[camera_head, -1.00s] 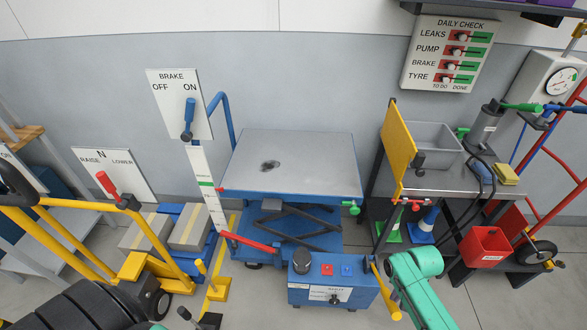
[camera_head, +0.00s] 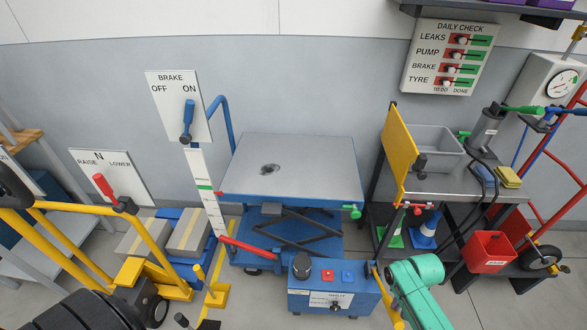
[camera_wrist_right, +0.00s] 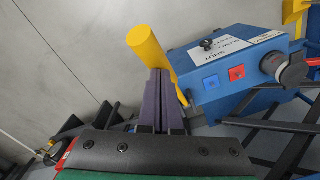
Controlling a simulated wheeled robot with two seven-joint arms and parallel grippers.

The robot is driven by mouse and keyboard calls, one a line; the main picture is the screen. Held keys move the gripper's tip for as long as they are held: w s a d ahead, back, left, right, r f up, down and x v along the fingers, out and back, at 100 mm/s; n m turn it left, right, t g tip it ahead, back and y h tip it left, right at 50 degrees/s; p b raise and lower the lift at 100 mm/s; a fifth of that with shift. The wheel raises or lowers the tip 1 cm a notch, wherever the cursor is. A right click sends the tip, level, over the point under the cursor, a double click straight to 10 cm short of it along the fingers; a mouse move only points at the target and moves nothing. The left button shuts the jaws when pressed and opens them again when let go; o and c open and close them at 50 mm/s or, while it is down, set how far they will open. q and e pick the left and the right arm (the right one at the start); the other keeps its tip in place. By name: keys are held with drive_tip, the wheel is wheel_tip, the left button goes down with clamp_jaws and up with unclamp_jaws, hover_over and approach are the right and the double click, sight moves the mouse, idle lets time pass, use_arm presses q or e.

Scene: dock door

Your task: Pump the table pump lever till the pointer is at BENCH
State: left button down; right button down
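The blue table pump (camera_head: 325,293) stands in front of the lift table (camera_head: 285,165). Its yellow lever (camera_head: 390,300) slants down at its right side and also shows in the right wrist view (camera_wrist_right: 147,45). My right gripper (camera_wrist_right: 164,75) has its dark fingers close together, right against the lever; the lever passes behind them, and contact is hard to judge. In the head view the green right arm (camera_head: 417,283) hides or leaves out the fingers. The white scale (camera_head: 203,195) has a green band; the red pointer (camera_head: 218,193) is slightly below it. Labels are unreadable. My left gripper is not seen.
A red pedal bar (camera_head: 250,246) lies left of the pump. The brake board (camera_head: 178,105) is behind the table, its blue lever near ON. A grey work cart with a yellow panel (camera_head: 397,150) and a red bin (camera_head: 487,251) stand right. A yellow trolley (camera_head: 130,270) stands left.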

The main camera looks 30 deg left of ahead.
sight(391, 311)
drive_tip(key=shift+f+b, duration=2.55)
drive_tip(key=shift+f, duration=0.45)
wheel_tip(391, 311, up, 8)
drive_tip(key=p, duration=0.8)
drive_tip(key=shift+r, duration=0.15)
wheel_tip(391, 311, up, 6)
drive_tip(key=p, duration=0.6)
